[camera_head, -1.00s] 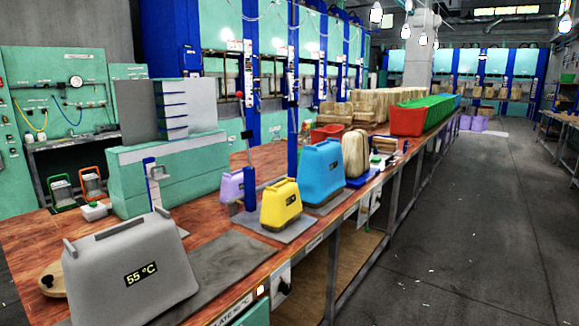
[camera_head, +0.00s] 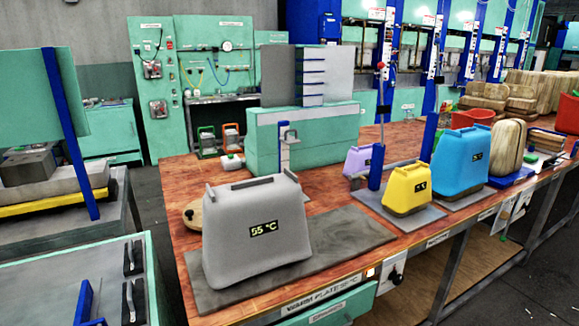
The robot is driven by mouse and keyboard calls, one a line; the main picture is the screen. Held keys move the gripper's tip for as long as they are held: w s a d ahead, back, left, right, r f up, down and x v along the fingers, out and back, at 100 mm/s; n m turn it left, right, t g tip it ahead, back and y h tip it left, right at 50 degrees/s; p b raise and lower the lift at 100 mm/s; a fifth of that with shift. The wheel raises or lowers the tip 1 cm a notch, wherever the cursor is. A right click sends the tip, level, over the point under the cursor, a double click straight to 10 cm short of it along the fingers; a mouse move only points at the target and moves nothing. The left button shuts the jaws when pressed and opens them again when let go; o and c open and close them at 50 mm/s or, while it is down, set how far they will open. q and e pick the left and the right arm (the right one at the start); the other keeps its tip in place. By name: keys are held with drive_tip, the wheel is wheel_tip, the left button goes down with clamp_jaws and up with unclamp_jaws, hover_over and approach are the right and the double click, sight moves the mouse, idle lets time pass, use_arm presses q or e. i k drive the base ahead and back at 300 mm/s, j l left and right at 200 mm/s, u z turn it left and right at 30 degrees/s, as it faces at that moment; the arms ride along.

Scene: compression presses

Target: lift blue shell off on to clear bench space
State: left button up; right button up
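The blue shell (camera_head: 461,162) stands upright on a grey plate toward the right of the wooden bench (camera_head: 330,190). It is right of the yellow shell (camera_head: 407,187), with a small gap between them. It has a handle-like ridge on top and a small dark display on its front. A wooden rounded block (camera_head: 508,145) stands just right of it. What lies under the blue shell is hidden. Neither of my grippers shows in the head view.
A large grey shell reading 55 °C (camera_head: 255,235) stands on the warm plate (camera_head: 345,242) at the front. A purple shell (camera_head: 364,158) and blue post (camera_head: 377,140) stand behind the yellow shell. Bare wood shows around the plate's back edge. A grey-topped table (camera_head: 60,270) is at left.

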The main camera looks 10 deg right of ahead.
sight(461, 161)
drive_tip(key=i+l, duration=0.1)
drive_tip(key=l, duration=0.5)
drive_tip(key=i+l, duration=0.15)
drive_tip(key=l, duration=0.45)
drive_tip(key=i+l, duration=0.1)
drive_tip(key=l, duration=0.5)
drive_tip(key=i+l, duration=0.1)
drive_tip(key=l, duration=0.55)
drive_tip(key=i+l, duration=0.15)
drive_tip(key=l, duration=0.45)
drive_tip(key=i+l, duration=0.1)
drive_tip(key=l, duration=0.5)
drive_tip(key=i+l, duration=0.1)
drive_tip(key=l, duration=0.5)
drive_tip(key=i+l, duration=0.15)
drive_tip(key=l, duration=0.45)
